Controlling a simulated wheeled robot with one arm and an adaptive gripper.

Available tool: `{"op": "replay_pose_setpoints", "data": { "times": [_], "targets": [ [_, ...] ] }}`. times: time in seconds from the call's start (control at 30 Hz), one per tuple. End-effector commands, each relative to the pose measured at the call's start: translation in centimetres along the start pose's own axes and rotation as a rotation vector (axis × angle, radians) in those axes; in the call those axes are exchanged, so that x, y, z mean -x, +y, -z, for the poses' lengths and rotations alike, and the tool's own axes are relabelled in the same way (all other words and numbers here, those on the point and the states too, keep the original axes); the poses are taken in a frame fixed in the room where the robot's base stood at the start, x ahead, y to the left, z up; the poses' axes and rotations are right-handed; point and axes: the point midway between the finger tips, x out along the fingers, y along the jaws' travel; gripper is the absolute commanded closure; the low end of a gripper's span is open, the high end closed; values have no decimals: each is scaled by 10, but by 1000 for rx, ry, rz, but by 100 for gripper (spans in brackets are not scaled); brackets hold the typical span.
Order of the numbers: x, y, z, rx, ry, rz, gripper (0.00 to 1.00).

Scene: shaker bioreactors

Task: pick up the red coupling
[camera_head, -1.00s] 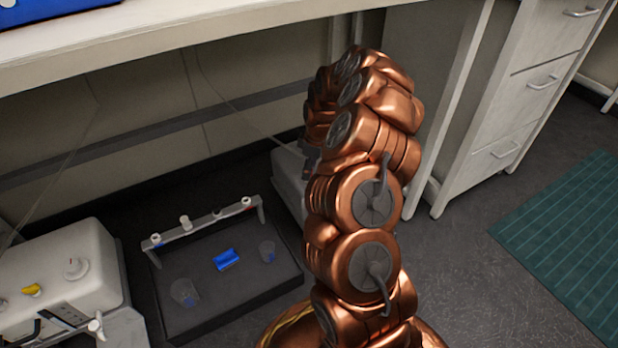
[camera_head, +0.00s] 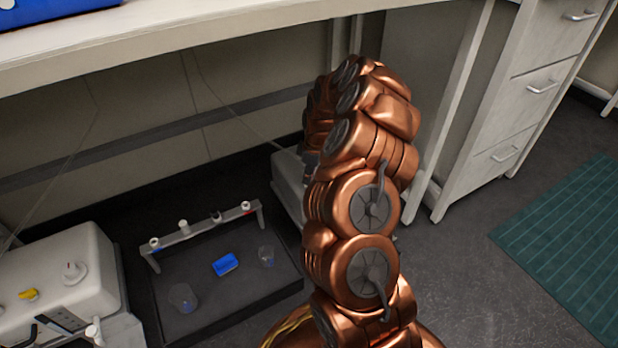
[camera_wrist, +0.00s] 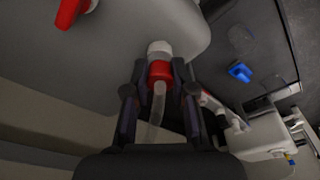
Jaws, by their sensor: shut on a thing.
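The red coupling (camera_wrist: 160,73) is in the upper middle of the wrist view, below a white cylindrical piece (camera_wrist: 159,48). A clear tube (camera_wrist: 157,105) runs from it toward my wrist. My gripper (camera_wrist: 162,77) is shut on the coupling, one dark finger on each side. The coupling lies against or just in front of a grey rounded housing (camera_wrist: 110,55); I cannot tell whether it touches it. In the head view my copper arm hides the gripper and the coupling.
Another red part (camera_wrist: 69,12) sits on the housing. A dark tray (camera_head: 205,315) on the floor bears a rail (camera_head: 200,231), a blue block (camera_head: 226,264) and two clear cups. A white machine (camera_head: 60,268) stands left of it. The bench (camera_head: 220,30) overhangs; a drawer cabinet (camera_head: 500,110) stands right.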

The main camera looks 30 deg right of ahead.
Motion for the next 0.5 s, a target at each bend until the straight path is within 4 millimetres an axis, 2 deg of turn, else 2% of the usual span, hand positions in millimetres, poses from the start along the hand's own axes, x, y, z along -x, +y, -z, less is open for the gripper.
{"op": "replay_pose_setpoints", "data": {
  "times": [0.27, 0.5],
  "targets": [
    [9, 0, 2, 0, 0, -1, 99],
    [41, 1, 7, 1, 1, -3, 99]
  ]
}}
